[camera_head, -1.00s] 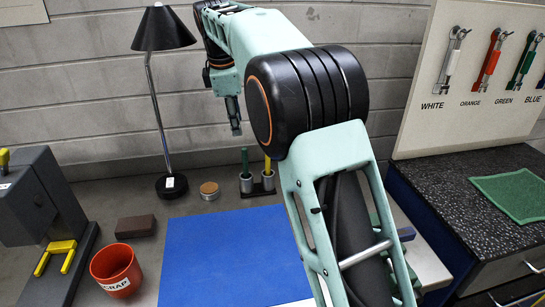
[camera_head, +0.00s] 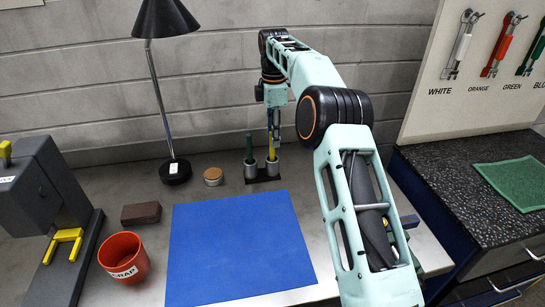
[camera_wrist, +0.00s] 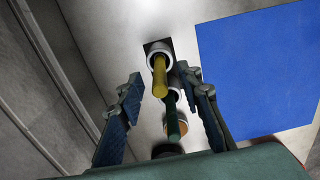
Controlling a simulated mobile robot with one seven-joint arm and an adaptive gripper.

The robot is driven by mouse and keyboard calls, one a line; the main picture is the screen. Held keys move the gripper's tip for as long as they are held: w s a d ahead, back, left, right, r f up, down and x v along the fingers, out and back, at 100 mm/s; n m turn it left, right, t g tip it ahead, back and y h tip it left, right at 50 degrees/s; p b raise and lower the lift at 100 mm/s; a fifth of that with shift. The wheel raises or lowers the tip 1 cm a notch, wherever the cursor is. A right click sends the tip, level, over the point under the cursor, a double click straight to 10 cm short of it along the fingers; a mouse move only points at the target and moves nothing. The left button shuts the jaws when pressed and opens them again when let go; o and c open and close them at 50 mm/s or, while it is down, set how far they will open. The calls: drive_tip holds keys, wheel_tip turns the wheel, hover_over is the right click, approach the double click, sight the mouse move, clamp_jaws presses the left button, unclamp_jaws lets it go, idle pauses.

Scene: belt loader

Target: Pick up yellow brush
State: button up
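The yellow brush (camera_head: 271,140) stands upright in the right cup of a small two-cup holder (camera_head: 264,178) at the back of the bench. In the wrist view the yellow handle (camera_wrist: 159,78) points up toward the camera, in the gap between the fingertips. My gripper (camera_head: 273,125) hangs over the holder, pointing down, right at the yellow handle in the head view. In the wrist view its two blue fingers (camera_wrist: 159,74) are wide apart with nothing gripped; neither clearly touches the handle. The brush's lower end is hidden in the cup.
A green-handled brush (camera_head: 249,146) stands in the left cup, close to the yellow one. A round tin (camera_head: 213,176) and a black lamp (camera_head: 174,171) stand to the left. A blue mat (camera_head: 240,245) lies in front, with a red scrap bin (camera_head: 125,258) beside it.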

sight(272, 153)
drive_tip(key=f, duration=0.5)
drive_tip(key=shift+a+f, duration=0.2)
drive_tip(key=shift+f, duration=0.15)
clamp_jaws()
